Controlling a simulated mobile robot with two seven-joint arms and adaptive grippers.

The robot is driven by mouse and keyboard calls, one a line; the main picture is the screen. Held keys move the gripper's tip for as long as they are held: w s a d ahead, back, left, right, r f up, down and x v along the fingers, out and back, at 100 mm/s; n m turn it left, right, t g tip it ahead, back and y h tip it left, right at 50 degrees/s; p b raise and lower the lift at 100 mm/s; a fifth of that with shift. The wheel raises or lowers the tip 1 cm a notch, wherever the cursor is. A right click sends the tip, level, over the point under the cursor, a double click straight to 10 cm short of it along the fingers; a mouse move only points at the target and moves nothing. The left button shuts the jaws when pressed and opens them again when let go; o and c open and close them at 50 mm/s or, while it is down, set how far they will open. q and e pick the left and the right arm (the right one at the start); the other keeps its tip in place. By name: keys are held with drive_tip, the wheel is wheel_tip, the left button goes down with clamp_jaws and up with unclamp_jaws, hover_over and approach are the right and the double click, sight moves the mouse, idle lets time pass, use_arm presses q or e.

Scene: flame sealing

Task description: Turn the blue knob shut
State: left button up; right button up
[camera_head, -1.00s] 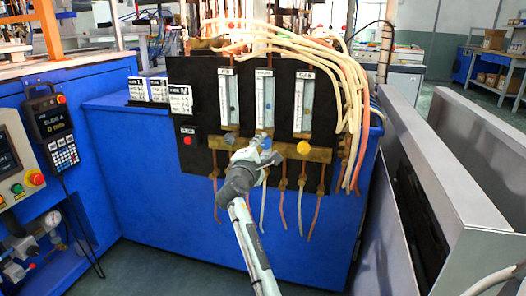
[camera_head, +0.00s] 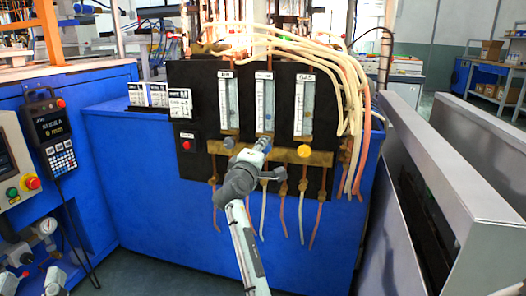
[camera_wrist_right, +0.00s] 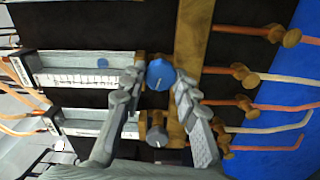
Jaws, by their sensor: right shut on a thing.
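The blue knob (camera_wrist_right: 160,74) is on the brass bar, with a light mark on its face. In the right wrist view, my right gripper (camera_wrist_right: 161,84) has one finger on each side of the knob and is shut on it. In the head view my right gripper (camera_head: 258,149) is at the panel's middle valve, below the middle flow meter (camera_head: 264,105). There, its fingers and wrist largely hide the blue knob. My left gripper is not in view.
A grey knob (camera_wrist_right: 157,136) sits close beside the blue one. A yellow knob (camera_head: 304,151) is to the right on the brass bar (camera_head: 322,158). Thin copper and white tubes hang below. Pale hoses (camera_head: 345,95) droop at the panel's right. A red button (camera_head: 187,145) is at left.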

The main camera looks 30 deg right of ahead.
drive_tip(key=shift+r, duration=0.15)
drive_tip(key=o, duration=1.1)
drive_tip(key=shift+o, duration=0.2)
